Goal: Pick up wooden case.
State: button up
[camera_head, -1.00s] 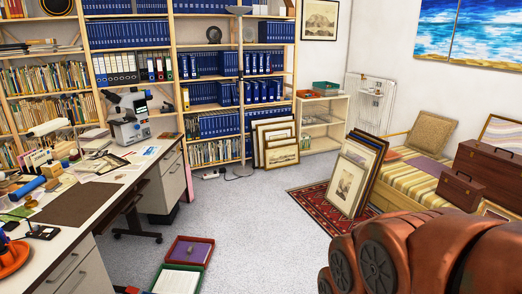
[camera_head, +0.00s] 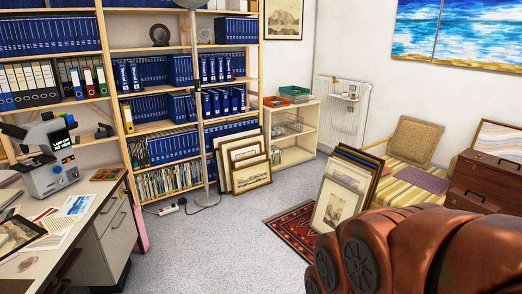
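Two brown wooden-looking cases are at the right edge. The larger case (camera_head: 492,180) has a dark handle and is cut off by the picture edge. The smaller case (camera_head: 468,201) stands in front of it, with its lower part hidden behind a large brown rounded shape. I cannot tell which one the task names. Both are at the right end of a striped bench (camera_head: 405,180).
The brown rounded shape with dark discs (camera_head: 400,250) fills the lower right; I cannot tell what it is. Framed prints (camera_head: 340,205) lean on a red rug (camera_head: 290,232). A desk (camera_head: 75,228) stands left. Grey floor (camera_head: 215,255) is clear between.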

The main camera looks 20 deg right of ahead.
aim_at(457, 198)
jog(key=z, duration=0.9)
jog(key=i, duration=1.8)
jog(key=z, duration=1.1)
jog(key=i, duration=2.75)
jog(key=z, duration=0.15)
